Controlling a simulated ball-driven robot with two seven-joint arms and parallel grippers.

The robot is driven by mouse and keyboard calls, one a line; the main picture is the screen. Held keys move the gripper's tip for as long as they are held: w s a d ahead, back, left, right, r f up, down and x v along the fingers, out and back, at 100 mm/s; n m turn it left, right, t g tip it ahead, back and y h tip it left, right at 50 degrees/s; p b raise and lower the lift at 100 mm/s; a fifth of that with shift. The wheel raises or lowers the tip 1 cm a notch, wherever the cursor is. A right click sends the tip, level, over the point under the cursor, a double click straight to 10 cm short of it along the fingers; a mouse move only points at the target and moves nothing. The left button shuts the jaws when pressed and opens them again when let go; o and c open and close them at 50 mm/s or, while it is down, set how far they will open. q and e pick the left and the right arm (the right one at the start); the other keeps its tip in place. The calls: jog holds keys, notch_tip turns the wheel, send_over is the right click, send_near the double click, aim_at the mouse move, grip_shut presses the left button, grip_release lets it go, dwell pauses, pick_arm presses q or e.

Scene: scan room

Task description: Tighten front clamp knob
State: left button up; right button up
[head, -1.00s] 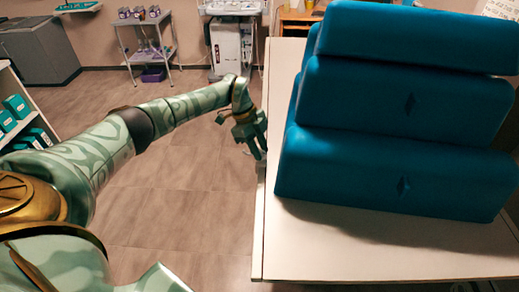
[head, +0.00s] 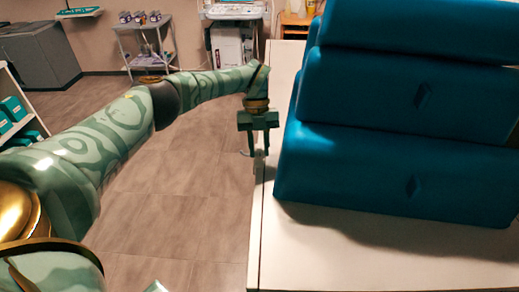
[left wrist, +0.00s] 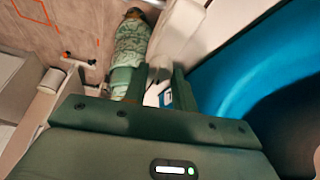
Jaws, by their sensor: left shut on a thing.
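My left gripper (head: 259,150) points down at the left edge of the white table (head: 285,245). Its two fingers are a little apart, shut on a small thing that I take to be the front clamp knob. The knob itself is mostly hidden between the fingers. A small pale curved part (head: 245,153) shows beside the fingertips at the table edge. In the left wrist view the gripper (left wrist: 157,75) shows from behind, and what lies between its fingers is blurred. My right gripper is not in view.
Stacked blue cushions (head: 390,170) fill most of the table, close to the right of the gripper. A grey trolley (head: 146,45) and a white machine (head: 230,45) stand at the back. The floor left of the table is clear.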

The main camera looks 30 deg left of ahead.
pick_arm(q)
jog(key=shift+m+g+y+b, duration=0.3)
jog(key=shift+m+g+b, duration=0.1)
jog(key=shift+m, duration=0.6)
jog(key=o, duration=1)
